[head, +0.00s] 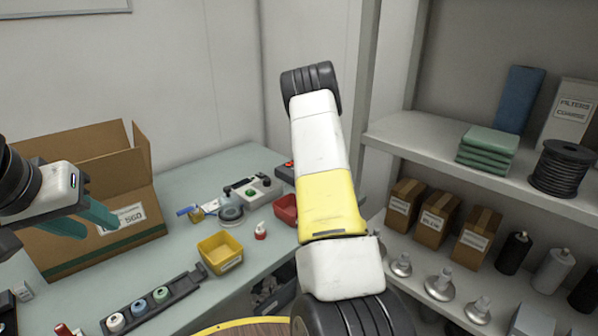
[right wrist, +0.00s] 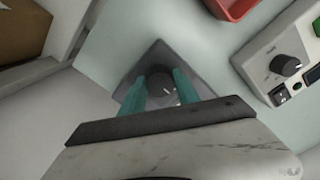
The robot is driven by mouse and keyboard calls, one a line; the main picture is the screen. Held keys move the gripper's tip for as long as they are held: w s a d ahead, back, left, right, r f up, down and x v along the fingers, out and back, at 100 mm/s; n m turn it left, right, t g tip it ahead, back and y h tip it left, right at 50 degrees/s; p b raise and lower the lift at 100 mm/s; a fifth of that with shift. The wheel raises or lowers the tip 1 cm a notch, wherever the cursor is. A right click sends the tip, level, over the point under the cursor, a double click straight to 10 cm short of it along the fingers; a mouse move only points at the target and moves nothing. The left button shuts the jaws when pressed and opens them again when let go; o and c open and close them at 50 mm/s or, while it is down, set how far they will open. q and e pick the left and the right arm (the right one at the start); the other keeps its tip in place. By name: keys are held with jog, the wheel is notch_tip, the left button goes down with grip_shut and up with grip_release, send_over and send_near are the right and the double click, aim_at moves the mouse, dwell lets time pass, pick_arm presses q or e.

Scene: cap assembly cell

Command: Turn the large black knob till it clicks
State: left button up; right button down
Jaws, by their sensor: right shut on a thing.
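The large black knob (right wrist: 160,80) sits on a dark grey square plate (right wrist: 206,91) in the right wrist view. My right gripper (right wrist: 161,88) has its two teal fingers on either side of it, shut on the knob. A pale mark shows on the knob near the right finger. In the head view my own right arm hides this gripper and the knob. My left gripper (head: 84,218) is at the left of the head view, in front of the cardboard box, its teal fingers apart and nothing seen between them.
A grey control box (right wrist: 287,68) with a smaller black knob stands right of the plate in the right wrist view, near a red bin (right wrist: 236,8). In the head view, a cardboard box (head: 95,175), yellow bin (head: 220,252) and rack of rings (head: 150,303) occupy the table. Shelves stand right.

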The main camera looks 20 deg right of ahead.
jog(key=shift+m, duration=0.4)
jog(key=m, duration=0.4)
jog(key=shift+m, duration=0.4)
jog(key=m, duration=0.6)
jog(key=shift+a, duration=0.1)
jog(key=m, duration=0.6)
jog(key=shift+w+m, duration=0.1)
jog(key=shift+m, duration=0.2)
jog(key=m, duration=0.6)
jog(key=c, duration=0.9)
grip_release()
